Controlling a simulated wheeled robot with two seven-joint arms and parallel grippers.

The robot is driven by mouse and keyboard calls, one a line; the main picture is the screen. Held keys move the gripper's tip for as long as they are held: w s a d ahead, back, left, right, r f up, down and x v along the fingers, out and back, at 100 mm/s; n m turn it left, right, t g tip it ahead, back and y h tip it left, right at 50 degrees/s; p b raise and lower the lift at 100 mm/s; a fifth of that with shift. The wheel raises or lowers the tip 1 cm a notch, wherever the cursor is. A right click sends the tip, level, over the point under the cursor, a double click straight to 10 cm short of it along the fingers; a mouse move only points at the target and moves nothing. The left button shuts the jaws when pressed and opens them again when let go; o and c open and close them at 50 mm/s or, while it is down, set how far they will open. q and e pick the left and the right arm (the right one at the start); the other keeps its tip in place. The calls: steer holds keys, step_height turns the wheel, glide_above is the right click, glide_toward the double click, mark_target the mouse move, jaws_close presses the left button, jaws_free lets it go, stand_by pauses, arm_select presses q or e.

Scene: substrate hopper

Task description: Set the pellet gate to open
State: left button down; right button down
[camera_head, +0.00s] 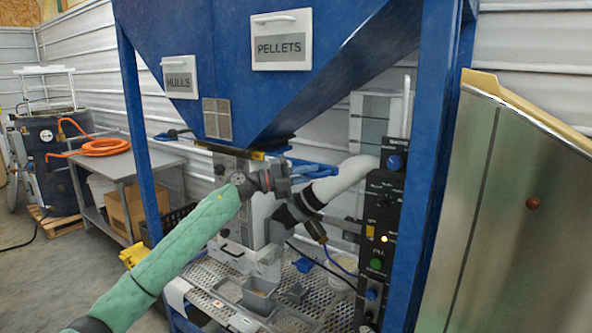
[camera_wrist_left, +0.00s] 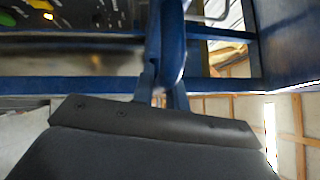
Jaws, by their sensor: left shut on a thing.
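The blue hopper has a HULLS sign (camera_head: 179,77) at the left and a PELLETS sign (camera_head: 281,40) at the right. Below its outlets, my left gripper (camera_head: 279,180) reaches in and is shut on what looks like the pellet gate handle (camera_head: 314,169). In the left wrist view the fingers (camera_wrist_left: 163,92) are close together around a narrow blue part (camera_wrist_left: 168,45). The gripper hides most of the handle, so I cannot tell the gate's position. My right gripper is not in view.
A black control panel (camera_head: 383,222) with knobs and a green button stands right of the outlets. A pale pipe (camera_head: 345,178) and blue frame posts (camera_head: 430,150) crowd the right. A perforated shelf (camera_head: 320,285) with grey bins lies below. A grey side table (camera_head: 125,168) stands left.

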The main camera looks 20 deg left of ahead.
mark_target(318, 176)
arm_select(q)
steer(key=d, duration=0.1)
steer(key=s+d, duration=0.1)
steer(key=shift+d, duration=0.3)
steer(key=shift+f, duration=0.1)
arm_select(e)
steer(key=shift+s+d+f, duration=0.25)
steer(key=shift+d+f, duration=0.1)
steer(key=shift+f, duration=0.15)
arm_select(q)
steer(key=c, duration=1.5)
jaws_free()
steer(key=shift+d, duration=0.1)
steer(key=shift+c, duration=0.2)
steer(key=shift+o, duration=0.7)
steer(key=shift+d, duration=0.1)
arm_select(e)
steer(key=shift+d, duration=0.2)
